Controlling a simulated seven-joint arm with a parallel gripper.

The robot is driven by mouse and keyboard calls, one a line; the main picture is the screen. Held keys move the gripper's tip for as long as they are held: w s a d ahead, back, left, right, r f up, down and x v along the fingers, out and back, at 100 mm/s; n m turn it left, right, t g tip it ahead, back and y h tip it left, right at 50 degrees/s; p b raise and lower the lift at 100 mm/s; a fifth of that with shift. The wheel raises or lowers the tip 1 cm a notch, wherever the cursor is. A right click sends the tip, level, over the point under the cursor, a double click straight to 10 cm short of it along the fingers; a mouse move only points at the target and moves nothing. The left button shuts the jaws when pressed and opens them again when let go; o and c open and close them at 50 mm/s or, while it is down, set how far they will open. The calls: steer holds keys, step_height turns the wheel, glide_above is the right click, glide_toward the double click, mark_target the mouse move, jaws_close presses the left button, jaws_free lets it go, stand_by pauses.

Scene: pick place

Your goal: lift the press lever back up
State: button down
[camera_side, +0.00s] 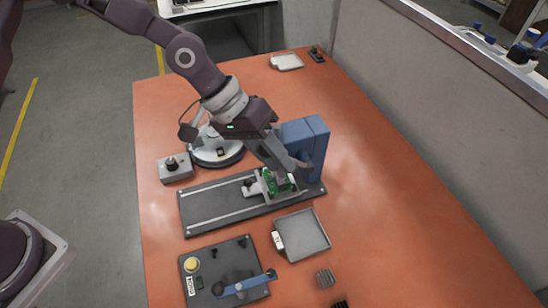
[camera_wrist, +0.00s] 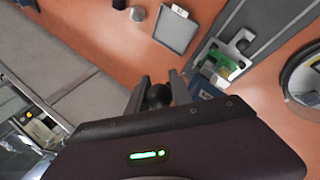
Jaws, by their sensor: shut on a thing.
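The blue press (camera_side: 305,145) stands at the right end of a dark base plate (camera_side: 220,205) with light rails. A green part in a grey holder (camera_side: 270,185) sits on this plate at the foot of the press. My gripper (camera_side: 295,166) is in front of the press and hides most of the lever in the side view. In the wrist view, my gripper's two fingers (camera_wrist: 157,88) are shut on a dark round knob (camera_wrist: 158,97), the end of the press lever. The blue press body (camera_wrist: 204,88) shows just behind the right finger there.
A grey tray (camera_side: 302,236) lies in front of the press. A dark board with a yellow button and blue handle (camera_side: 248,284) is at the front left. A round white fixture (camera_side: 212,152) and a grey knob box (camera_side: 175,168) are left. The table's right side is clear.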

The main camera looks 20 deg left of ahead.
steer(key=shift+w+d, duration=0.1)
steer(key=c, duration=1.1)
jaws_free()
steer(key=shift+c, duration=0.2)
steer(key=v, duration=0.7)
